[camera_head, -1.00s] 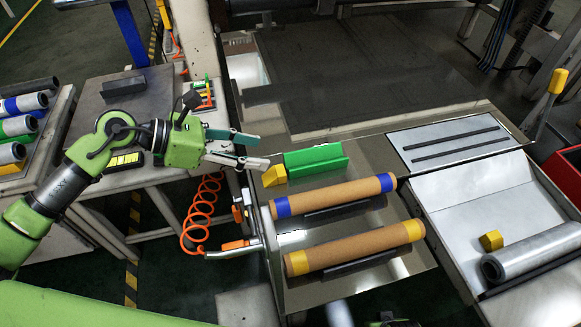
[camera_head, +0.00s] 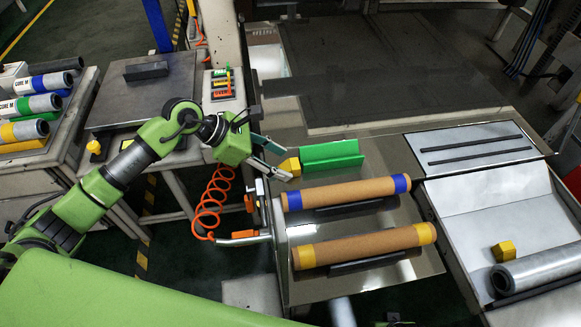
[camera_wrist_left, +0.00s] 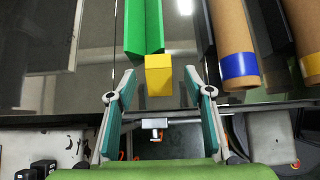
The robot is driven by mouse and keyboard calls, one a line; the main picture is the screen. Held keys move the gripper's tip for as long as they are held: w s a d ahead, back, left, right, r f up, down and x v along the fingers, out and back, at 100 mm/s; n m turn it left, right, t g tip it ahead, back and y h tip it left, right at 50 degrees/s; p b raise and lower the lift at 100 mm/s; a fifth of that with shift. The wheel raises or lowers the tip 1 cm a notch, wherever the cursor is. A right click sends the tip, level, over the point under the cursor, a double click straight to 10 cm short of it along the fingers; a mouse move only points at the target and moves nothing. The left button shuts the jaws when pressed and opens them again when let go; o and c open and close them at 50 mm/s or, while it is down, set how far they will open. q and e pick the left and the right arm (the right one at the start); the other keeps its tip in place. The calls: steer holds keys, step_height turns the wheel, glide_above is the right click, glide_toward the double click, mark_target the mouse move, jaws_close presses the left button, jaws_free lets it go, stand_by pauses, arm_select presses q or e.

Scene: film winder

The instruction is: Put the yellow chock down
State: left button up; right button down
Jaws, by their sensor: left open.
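A small yellow chock (camera_head: 290,167) sits on the grey metal plate against the near end of the green V-shaped block (camera_head: 331,156). My left gripper (camera_head: 287,165) is open, with its fingertips close to the chock from the left. In the left wrist view the chock (camera_wrist_left: 158,76) lies ahead, centred between the two spread fingers (camera_wrist_left: 159,83), with a visible gap on each side. The green block (camera_wrist_left: 144,25) is right behind it. A second yellow chock (camera_head: 505,250) lies in the right-hand tray beside a grey roll. My right gripper is not in view.
Two brown rolls, one with blue ends (camera_head: 345,193) and one with yellow ends (camera_head: 365,246), lie on the plate near the green block. An orange coiled hose (camera_head: 213,203) hangs below my left arm. Several rolls lie on the left rack (camera_head: 75,101).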

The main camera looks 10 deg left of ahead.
mark_target(291, 163)
arm_select(q)
steer(key=x, duration=0.4)
steer(key=shift+w+d+r, duration=0.1)
steer(key=shift+w+r, duration=0.1)
steer(key=shift+r, duration=0.05)
steer(key=c, duration=1.2)
steer(key=shift+c, duration=0.5)
steer(key=shift+r, duration=0.2)
